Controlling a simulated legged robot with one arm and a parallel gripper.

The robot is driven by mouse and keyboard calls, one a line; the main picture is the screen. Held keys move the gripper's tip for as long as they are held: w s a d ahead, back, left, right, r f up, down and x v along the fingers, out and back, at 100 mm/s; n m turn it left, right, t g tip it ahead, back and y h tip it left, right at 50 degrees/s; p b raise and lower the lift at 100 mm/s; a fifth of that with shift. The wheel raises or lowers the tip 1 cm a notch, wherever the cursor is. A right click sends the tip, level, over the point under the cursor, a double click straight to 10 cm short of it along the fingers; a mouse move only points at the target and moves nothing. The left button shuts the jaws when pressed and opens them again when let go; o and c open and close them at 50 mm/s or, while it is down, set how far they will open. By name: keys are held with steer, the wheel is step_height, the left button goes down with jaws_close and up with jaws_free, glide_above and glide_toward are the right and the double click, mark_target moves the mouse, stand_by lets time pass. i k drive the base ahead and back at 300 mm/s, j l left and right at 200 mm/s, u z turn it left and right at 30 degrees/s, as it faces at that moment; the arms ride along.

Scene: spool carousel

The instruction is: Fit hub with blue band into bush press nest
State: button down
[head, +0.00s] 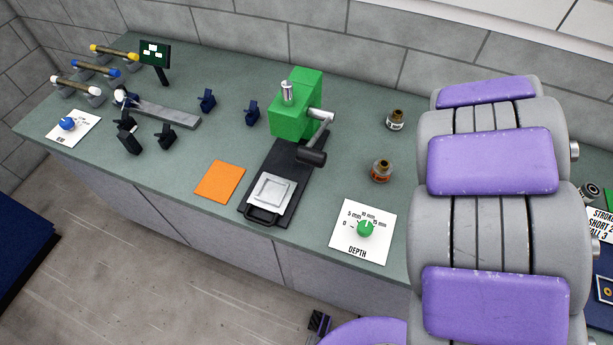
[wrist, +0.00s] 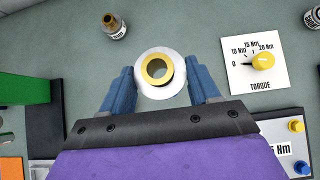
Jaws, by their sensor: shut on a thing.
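My gripper (wrist: 160,68) has two blue fingers, shut on a pale round hub (wrist: 145,86) with a yellow-gold ring around its bore, seen end-on in the wrist view. Its side is hidden, so no blue band shows. The green bush press (head: 297,105) stands mid-bench in the head view, with a dark lever at its right. Its dark base carries a pale square plate (head: 272,192) at the front; I cannot make out a nest opening. In the wrist view the press's green side (wrist: 30,88) is at the left. My arm hides gripper and hub in the head view.
A brass-topped hub with a white band (head: 395,120) and one with an orange-red band (head: 381,170) stand right of the press. A depth dial card (head: 362,245) and an orange mat (head: 220,182) lie in front. A torque dial card (wrist: 260,78) is right of my gripper.

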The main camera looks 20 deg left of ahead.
mark_target(272, 193)
steer(key=k+j+u, duration=0.35)
steer(key=k+j, duration=0.35)
steer(key=j+u, duration=0.15)
steer(key=j, duration=0.85)
steer(key=i+j, duration=0.3)
steer(key=j, duration=0.1)
